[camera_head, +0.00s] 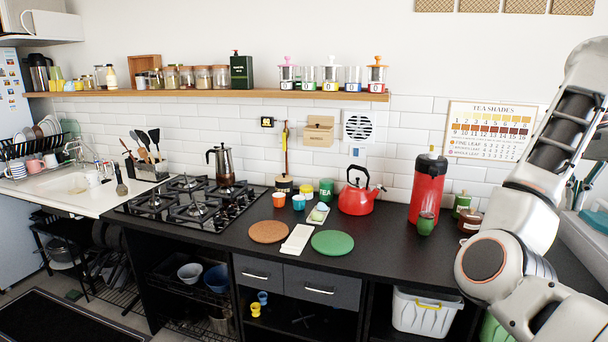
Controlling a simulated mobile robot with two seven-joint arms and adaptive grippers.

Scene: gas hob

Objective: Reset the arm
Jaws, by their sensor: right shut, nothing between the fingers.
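My right arm comes in at the right edge, bent and raised, in front of the counter's right end. My right gripper (592,172) shows only in part as dark pieces at the right edge, behind the raised arm link. It is shut with nothing held, clear of the kettle and flask. My left arm and left gripper are not in view.
The black counter (380,245) holds a red kettle (357,198), a red flask (428,190), a green mat (332,243), a brown mat (268,232) and small cups. A moka pot (221,165) stands on the gas hob (190,205). A shelf (210,93) with jars runs above.

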